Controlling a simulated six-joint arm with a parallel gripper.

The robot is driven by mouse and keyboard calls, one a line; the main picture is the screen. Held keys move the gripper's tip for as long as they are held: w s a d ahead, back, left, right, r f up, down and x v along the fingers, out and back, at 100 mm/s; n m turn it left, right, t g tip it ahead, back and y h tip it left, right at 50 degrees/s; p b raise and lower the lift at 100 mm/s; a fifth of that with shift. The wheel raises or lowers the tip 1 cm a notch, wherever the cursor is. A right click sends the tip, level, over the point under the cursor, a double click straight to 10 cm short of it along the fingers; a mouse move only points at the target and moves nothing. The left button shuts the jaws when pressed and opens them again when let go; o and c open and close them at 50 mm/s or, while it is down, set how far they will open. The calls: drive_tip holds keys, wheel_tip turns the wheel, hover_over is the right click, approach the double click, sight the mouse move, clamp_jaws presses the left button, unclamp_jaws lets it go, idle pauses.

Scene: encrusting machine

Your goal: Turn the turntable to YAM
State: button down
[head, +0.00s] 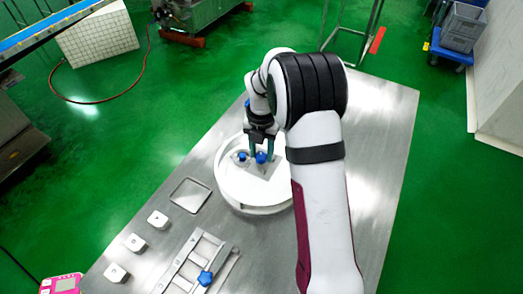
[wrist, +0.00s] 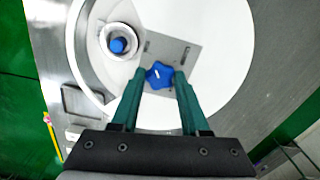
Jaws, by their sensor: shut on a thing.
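The turntable (head: 233,190) is a round white disc on the metal table in the head view, and it fills much of the wrist view (wrist: 215,100). A grey plate (wrist: 185,48) with two slots lies on it. A blue star-shaped knob (wrist: 160,74) stands at the plate's lower edge in the wrist view; it also shows in the head view (head: 261,157). My gripper (wrist: 160,78) has its green fingers shut on this knob, one on each side. A white ring with a blue knob (wrist: 118,45) is beside the plate. No YAM label is readable.
The metal table (head: 360,130) has a square tray (head: 190,195), several small white blocks (head: 135,243) and a slotted metal fixture (head: 185,270) with a blue knob (head: 205,278) at the near left. A pink device (head: 63,284) is at the lower left. The table's right side looks clear.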

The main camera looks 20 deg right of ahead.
drive_tip(key=shift+a+n, duration=0.15)
drive_tip(key=shift+n, duration=0.55)
drive_tip(key=shift+c, duration=2)
unclamp_jaws()
